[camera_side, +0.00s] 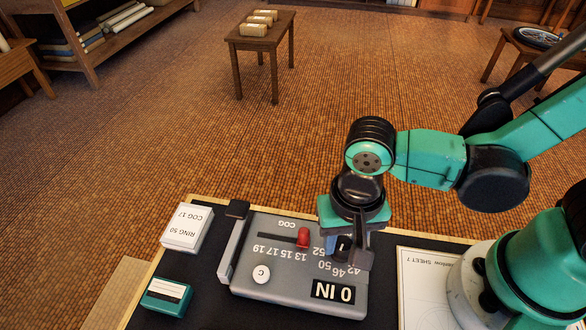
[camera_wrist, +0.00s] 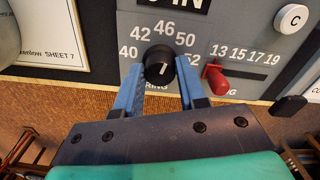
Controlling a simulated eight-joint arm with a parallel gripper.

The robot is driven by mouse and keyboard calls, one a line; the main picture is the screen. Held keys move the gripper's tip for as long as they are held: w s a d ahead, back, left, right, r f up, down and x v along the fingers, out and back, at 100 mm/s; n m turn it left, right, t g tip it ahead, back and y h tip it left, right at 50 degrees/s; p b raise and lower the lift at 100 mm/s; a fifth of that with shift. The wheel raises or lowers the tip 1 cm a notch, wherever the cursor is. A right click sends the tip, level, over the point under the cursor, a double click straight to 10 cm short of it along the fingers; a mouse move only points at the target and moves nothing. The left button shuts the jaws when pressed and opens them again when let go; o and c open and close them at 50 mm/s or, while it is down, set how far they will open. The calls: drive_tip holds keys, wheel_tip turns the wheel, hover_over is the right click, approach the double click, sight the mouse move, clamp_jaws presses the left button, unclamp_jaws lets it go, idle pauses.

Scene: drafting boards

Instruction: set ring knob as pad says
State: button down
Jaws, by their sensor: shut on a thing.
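The pad (camera_side: 187,227) is a white block at the left, lettered upside down RING 50, COG 17. The ring knob (camera_wrist: 159,62) is black with a white mark, on a grey panel (camera_side: 290,300) with numbers 40, 42, 46, 50 and 52 around it. In the wrist view the mark stands nearly upright, roughly toward 46; the exact reading is hard to tell. My gripper (camera_wrist: 159,88) is shut on the knob, a blue finger on each side. In the side view my gripper (camera_side: 345,255) hides most of the knob and some numbers.
A red slider (camera_side: 303,238) stands by the cog scale, near 13 in the wrist view. A black-ended lever (camera_side: 236,211) runs along the panel's left side. A white C button (camera_side: 261,274), a teal box (camera_side: 166,296) and a drawing sheet (camera_side: 417,285) lie close by.

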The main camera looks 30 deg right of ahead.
sight(343, 242)
drive_tip(key=m, duration=0.4)
drive_tip(key=shift+m, duration=0.4)
idle(0.4)
drive_tip(key=shift+c, duration=2.4)
unclamp_jaws()
drive_tip(key=shift+r, duration=2.8)
